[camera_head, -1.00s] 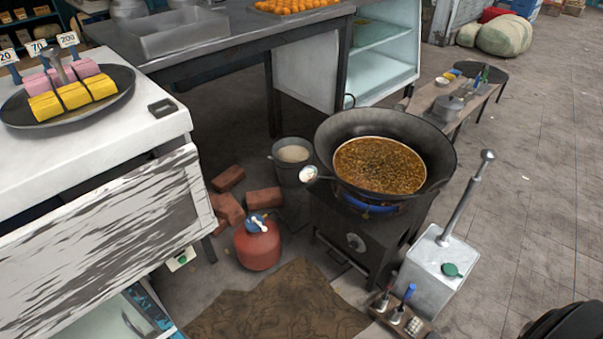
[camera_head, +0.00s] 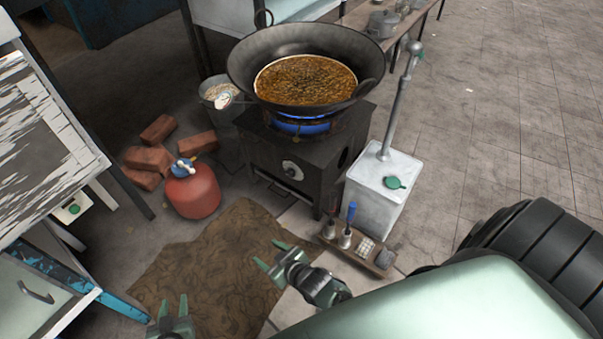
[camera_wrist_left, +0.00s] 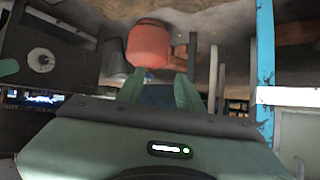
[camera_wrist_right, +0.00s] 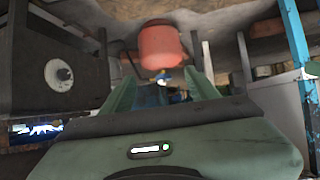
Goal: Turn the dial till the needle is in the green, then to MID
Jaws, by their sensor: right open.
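My left gripper (camera_head: 173,308) is open and empty, low at the picture's bottom left.
The wok (camera_head: 305,75) of brown liquid sits over a blue flame. A red gas cylinder (camera_head: 193,192) and bricks (camera_head: 150,160) stand left of the stove. A brown mat (camera_head: 210,265) lies in front.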

